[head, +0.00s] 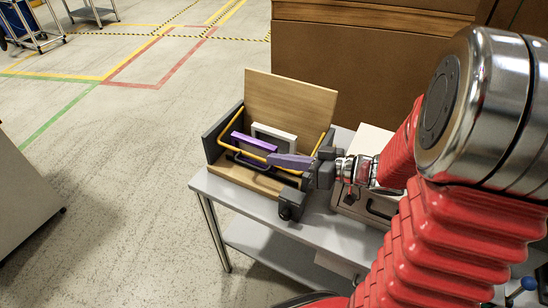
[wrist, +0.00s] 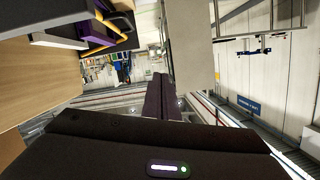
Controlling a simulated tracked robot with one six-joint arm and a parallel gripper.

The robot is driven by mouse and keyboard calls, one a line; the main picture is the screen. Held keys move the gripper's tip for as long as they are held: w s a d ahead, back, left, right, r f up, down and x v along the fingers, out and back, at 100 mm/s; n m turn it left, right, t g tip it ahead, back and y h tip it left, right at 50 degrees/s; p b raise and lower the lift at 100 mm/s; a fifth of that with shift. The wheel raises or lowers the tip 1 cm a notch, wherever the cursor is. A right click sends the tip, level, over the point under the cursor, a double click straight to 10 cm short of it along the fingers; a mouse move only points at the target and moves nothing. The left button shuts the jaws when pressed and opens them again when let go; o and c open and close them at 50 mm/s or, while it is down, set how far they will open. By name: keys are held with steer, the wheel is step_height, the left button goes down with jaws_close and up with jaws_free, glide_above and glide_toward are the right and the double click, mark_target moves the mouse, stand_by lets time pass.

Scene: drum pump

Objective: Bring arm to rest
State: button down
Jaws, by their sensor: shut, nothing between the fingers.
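My red and silver arm reaches in from the right of the head view, over a grey table (head: 300,222). My gripper (head: 270,160) points left, with its fingers in front of a wooden-backed fixture (head: 290,103). In the wrist view the two dark fingers of my gripper (wrist: 160,78) lie side by side, closed with nothing between them. I cannot tell from the head view whether the fingers touch the fixture.
The fixture holds a purple block (head: 254,141), a pale block (head: 273,138) and a yellow bar (head: 221,139). A light case (head: 371,140) stands right of it, partly behind my arm. Brown cartons (head: 365,60) stand behind.

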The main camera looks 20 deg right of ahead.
stand_by(0.6)
steer(key=s+f+m+g+h, duration=0.3)
steer(key=s+m+g, duration=0.15)
steer(key=s, duration=0.25)
steer(key=s+f+m+g+h, duration=0.2)
steer(key=s+f+m+g, duration=0.2)
steer(key=s+m, duration=0.15)
steer(key=s+r+n+t+h, duration=0.1)
steer(key=r+t+h, duration=0.1)
steer(key=r, duration=0.4)
steer(key=s+a+r+n+t+h, duration=0.1)
steer(key=s+r+n+t+h, duration=0.1)
steer(key=r+h, duration=0.2)
steer(key=shift+a+r+n+h, duration=0.3)
steer(key=shift+r, duration=1.15)
